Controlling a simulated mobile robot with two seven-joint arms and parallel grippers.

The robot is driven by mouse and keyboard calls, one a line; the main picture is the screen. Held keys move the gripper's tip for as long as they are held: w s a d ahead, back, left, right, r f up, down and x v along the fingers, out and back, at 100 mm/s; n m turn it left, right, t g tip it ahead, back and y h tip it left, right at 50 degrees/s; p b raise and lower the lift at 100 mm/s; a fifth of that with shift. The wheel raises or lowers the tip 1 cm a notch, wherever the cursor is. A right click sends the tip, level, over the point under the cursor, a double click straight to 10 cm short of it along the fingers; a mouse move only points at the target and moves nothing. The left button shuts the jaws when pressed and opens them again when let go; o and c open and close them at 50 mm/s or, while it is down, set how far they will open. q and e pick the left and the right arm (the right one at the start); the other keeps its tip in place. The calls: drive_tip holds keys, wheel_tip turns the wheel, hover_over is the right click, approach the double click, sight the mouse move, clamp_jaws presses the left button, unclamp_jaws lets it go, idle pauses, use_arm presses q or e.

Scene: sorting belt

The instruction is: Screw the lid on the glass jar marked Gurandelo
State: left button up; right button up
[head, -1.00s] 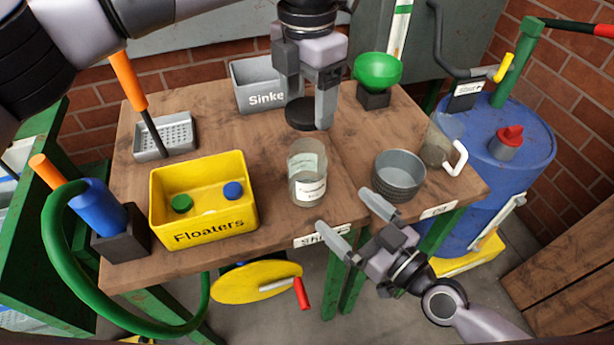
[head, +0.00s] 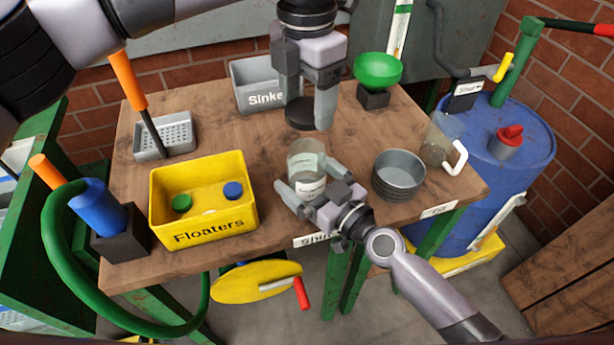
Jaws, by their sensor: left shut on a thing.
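The glass jar (head: 306,160) stands upright and without a lid on the wooden table. Its white label is too small to read and partly covered by my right gripper. A dark round lid (head: 301,114) is held level between the fingers of my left gripper (head: 308,104), above and slightly behind the jar, apart from it. My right gripper (head: 308,177) is open in front of the jar, its fingers on either side of it. I cannot tell whether either finger touches the glass.
A grey bin (head: 246,99), a green funnel (head: 377,70) and a clear mug (head: 437,148) stand farther out.

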drive_tip(key=c, duration=1.4)
use_arm(q)
drive_tip(key=shift+f, duration=2.5)
drive_tip(key=shift+f, duration=0.85)
drive_tip(key=shift+f, duration=0.55)
